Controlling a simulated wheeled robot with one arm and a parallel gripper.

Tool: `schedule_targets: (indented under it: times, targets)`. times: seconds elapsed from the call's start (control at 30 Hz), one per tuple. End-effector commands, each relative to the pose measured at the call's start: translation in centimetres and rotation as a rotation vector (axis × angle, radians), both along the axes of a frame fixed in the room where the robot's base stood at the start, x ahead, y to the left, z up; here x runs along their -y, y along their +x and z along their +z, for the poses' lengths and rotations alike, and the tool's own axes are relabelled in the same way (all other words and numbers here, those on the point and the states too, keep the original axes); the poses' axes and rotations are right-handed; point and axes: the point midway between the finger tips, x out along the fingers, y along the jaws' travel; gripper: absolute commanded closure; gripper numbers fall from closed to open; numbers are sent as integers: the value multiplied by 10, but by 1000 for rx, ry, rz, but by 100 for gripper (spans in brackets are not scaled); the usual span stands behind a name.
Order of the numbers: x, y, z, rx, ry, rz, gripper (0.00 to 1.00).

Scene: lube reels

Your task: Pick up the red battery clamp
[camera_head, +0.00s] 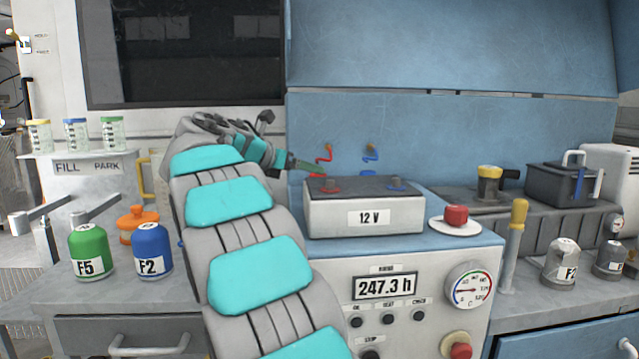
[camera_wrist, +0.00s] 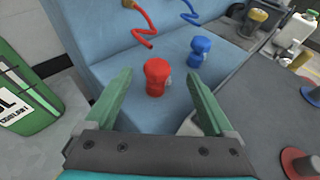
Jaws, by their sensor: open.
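The red battery clamp (camera_wrist: 156,78) shows in the wrist view as a short red knob on a blue surface. My gripper (camera_wrist: 157,80) is open, with its green fingers on either side of the clamp and a gap at both sides; I cannot tell how far the clamp lies beyond the tips. In the head view my gripper (camera_head: 312,168) reaches over the left back of the 12 V battery (camera_head: 365,216), and the arm hides much there. A red coiled cable (camera_head: 325,154) hangs on the blue panel behind it.
A blue clamp (camera_wrist: 198,48) sits right of the red one, near a blue coiled cable (camera_head: 370,151). The battery's dark top and red terminal (camera_wrist: 298,162) lie at the right of the wrist view.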

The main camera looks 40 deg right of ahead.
Motion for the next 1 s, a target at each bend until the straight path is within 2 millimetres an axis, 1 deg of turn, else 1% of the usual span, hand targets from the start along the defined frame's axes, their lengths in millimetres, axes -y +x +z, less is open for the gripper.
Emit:
schedule_targets:
  times: [0.2, 0.33, 0.43, 0.6, 1.0]
  targets:
    - [22, 9, -17, -1, 3, 1, 12]
    - [37, 12, -22, 0, 2, 1, 12]
    - [41, 13, -22, 0, 1, 1, 12]
    - [41, 13, -22, 1, 1, 2, 13]
    - [41, 13, -22, 1, 1, 2, 58]
